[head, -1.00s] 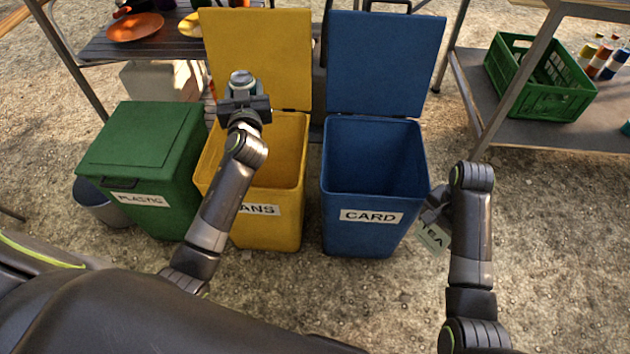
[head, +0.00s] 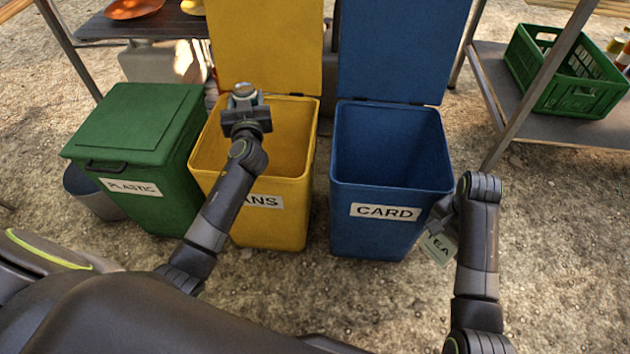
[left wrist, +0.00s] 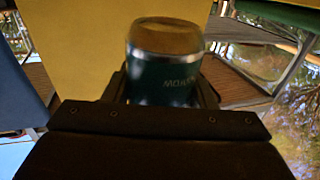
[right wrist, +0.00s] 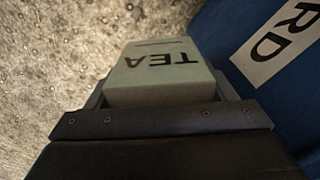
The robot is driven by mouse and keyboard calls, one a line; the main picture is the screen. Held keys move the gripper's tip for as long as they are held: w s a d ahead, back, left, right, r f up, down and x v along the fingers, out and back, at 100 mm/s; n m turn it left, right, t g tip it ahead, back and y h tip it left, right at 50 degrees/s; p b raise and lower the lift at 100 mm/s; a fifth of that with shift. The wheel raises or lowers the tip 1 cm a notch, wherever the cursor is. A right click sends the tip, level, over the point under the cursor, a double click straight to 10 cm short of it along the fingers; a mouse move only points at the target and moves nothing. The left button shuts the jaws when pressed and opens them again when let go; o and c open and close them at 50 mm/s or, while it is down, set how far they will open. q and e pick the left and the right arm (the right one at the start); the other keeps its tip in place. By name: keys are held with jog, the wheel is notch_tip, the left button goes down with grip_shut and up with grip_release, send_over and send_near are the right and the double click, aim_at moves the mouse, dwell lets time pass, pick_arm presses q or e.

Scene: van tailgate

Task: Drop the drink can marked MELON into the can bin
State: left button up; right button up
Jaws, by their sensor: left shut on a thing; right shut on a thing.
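My left gripper (head: 246,112) is shut on a dark green can (head: 244,92) and holds it upright over the open yellow can bin (head: 270,222). In the left wrist view the can (left wrist: 165,75) shows its metal end and upside-down lettering, partly hidden by the jaws, that seems to read MELON. The bin's lid (head: 265,45) stands open behind it. My right gripper (head: 440,222) is shut on a pale green box marked TEA (head: 440,246), beside the blue bin's right side; the box also shows in the right wrist view (right wrist: 165,75).
The blue CARD bin (head: 390,235) stands open to the right of the yellow bin. A green PLASTIC bin (head: 140,150) with its lid shut stands at left. A green crate (head: 570,85) sits on a shelf at right. Open gravel lies in front.

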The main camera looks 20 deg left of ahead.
pick_arm(q)
jog(key=shift+f, duration=0.8)
pick_arm(e)
jog(key=shift+f, duration=0.6)
pick_arm(q)
jog(key=o, duration=1)
jog(key=shift+r, duration=0.15)
pick_arm(e)
jog(key=shift+r, duration=0.1)
pick_arm(q)
notch_tip(320, 180, up, 10)
jog(key=p, duration=0.4)
jog(key=shift+p, duration=0.3)
pick_arm(e)
notch_tip(320, 180, up, 5)
jog(key=shift+f, duration=0.1)
pick_arm(q)
jog(key=shift+s+f, duration=0.1)
jog(key=shift+f, duration=0.1)
pick_arm(e)
jog(key=shift+s, duration=0.1)
